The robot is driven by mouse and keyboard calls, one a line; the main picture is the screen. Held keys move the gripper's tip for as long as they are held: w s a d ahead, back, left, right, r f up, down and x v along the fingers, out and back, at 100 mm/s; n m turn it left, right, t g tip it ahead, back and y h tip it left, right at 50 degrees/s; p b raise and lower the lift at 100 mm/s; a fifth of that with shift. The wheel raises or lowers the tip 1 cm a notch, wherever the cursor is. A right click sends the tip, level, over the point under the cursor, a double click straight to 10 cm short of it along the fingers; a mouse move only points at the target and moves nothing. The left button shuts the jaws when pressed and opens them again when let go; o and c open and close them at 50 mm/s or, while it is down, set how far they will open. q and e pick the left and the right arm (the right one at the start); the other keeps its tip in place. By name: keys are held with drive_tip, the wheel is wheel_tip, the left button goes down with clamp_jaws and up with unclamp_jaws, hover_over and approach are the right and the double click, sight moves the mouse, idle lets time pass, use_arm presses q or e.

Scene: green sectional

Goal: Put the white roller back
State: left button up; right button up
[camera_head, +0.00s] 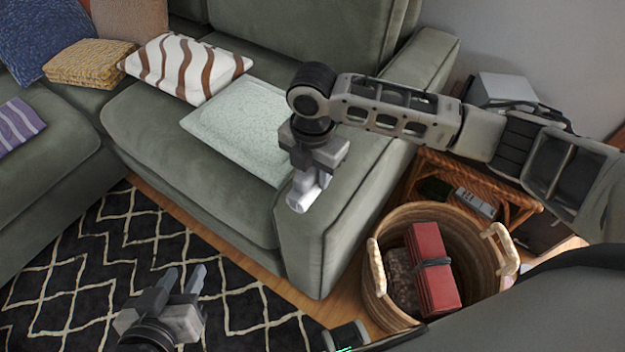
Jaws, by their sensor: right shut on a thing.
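The white roller (302,196) is a short pale cylinder, mostly hidden by my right gripper (308,180). My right gripper is shut on it and holds it in front of the green sofa's (345,215) near arm, below the pale green cushion in the picture. I cannot tell its height over the sofa. My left gripper (182,281) is at the lower left, above the black patterned rug, with its two fingers apart and nothing between them.
A wicker basket (380,276) with a red folded item (432,268) stands right of the sofa arm. Behind it is a wicker side table (465,170) with small objects. Cushions, including the pale green one (240,125), lie on the sofa. The rug (90,280) is clear.

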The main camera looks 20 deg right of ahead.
sight(313, 182)
wheel_tip(313, 182, down, 2)
drive_tip(key=shift+w+f, duration=0.1)
drive_tip(key=shift+f, duration=0.55)
drive_tip(key=shift+f, duration=0.1)
drive_tip(key=o, duration=0.9)
